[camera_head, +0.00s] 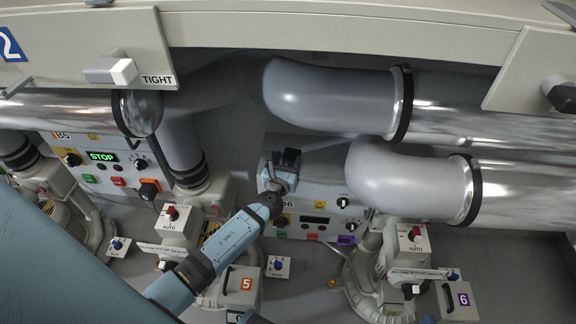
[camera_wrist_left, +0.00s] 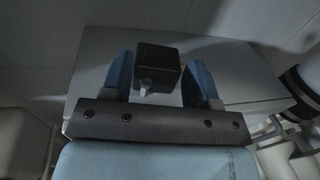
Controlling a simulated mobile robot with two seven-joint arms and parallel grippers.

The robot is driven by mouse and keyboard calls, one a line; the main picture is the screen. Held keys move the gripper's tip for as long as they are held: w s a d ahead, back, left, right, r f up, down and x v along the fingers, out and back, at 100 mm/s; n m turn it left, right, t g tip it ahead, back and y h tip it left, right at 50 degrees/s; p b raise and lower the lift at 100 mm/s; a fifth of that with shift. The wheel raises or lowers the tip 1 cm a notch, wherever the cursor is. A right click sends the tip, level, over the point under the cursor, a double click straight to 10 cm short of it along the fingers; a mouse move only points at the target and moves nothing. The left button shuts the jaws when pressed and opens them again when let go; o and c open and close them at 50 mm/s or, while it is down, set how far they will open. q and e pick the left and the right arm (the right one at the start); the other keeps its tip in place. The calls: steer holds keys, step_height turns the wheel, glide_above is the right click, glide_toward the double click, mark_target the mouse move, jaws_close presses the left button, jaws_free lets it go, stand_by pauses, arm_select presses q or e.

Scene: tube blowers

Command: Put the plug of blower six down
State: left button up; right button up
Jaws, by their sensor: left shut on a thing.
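My left gripper (camera_head: 284,170) is shut on a small black block, the plug (camera_head: 291,157). In the left wrist view the black plug (camera_wrist_left: 158,68) sits between the two blue fingers (camera_wrist_left: 160,85), with a small light prong showing on its near side. In the head view the gripper is over the top left of the blower six control box (camera_head: 325,190). I cannot tell whether the plug touches the box top. A purple-framed socket (camera_head: 346,239) is at the lower right of that box's front. My right gripper is not in view.
Large grey and metal pipes (camera_head: 320,95) run across to the right of the gripper. The blower five box (camera_head: 100,165) is at left, with an orange-framed fitting (camera_head: 148,190). Blower units marked 5 (camera_head: 245,284) and 6 (camera_head: 462,300) stand in front. A beige ledge (camera_head: 330,30) crosses the top.

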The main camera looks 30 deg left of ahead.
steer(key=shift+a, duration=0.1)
arm_select(q)
steer(key=shift+f, duration=0.1)
steer(key=shift+f, duration=0.1)
steer(key=o, duration=1)
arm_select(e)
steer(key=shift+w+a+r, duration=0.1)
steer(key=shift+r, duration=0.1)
arm_select(q)
steer(key=shift+r, duration=0.2)
steer(key=p+v, duration=0.1)
steer(key=v, duration=1.1)
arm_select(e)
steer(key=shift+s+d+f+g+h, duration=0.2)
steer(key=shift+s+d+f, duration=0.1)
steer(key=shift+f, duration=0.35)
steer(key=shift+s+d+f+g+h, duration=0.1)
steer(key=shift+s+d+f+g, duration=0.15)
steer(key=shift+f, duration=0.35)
